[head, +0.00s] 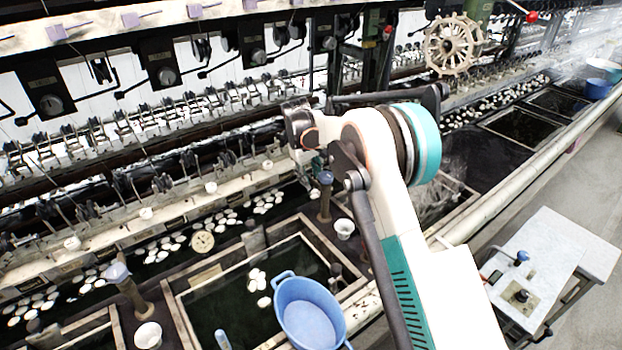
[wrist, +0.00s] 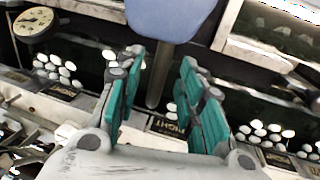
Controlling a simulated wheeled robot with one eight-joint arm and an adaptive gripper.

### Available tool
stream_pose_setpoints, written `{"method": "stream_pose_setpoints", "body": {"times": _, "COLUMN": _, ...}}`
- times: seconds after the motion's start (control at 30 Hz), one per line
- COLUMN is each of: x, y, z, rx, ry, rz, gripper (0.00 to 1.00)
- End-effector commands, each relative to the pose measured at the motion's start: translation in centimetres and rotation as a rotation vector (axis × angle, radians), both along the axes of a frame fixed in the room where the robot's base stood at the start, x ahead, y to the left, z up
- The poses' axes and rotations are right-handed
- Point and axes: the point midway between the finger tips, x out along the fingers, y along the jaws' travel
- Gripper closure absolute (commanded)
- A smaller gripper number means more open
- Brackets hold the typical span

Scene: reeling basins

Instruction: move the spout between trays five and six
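A spout post with a blue-grey knob (head: 326,178) stands at the tray edge, just below my gripper. In the wrist view the knob (wrist: 172,15) is large at the top, with its thin post (wrist: 158,78) running down between my fingers. My gripper (wrist: 161,65) is open, its teal fingers on either side of the post; I cannot tell whether either touches it. In the head view my gripper is mostly hidden by my arm. A second similar knobbed post (head: 120,275) stands at the lower left. No tray numbers five or six are readable.
Reeling machinery runs along the back. A white side table (head: 540,265) stands at the right.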

Motion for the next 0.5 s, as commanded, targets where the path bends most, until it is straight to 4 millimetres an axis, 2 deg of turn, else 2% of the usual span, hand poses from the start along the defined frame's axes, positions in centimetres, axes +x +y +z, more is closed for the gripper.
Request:
{"method": "stream_pose_setpoints", "body": {"times": 0.33, "x": 0.05, "y": -0.07, "z": -0.35, "rx": 0.0, "ry": 0.0, "rz": 0.0, "gripper": 0.65}}
{"method": "stream_pose_setpoints", "body": {"times": 0.5, "x": 0.04, "y": -0.08, "z": -0.34, "rx": 0.0, "ry": 0.0, "rz": 0.0, "gripper": 1.0}}
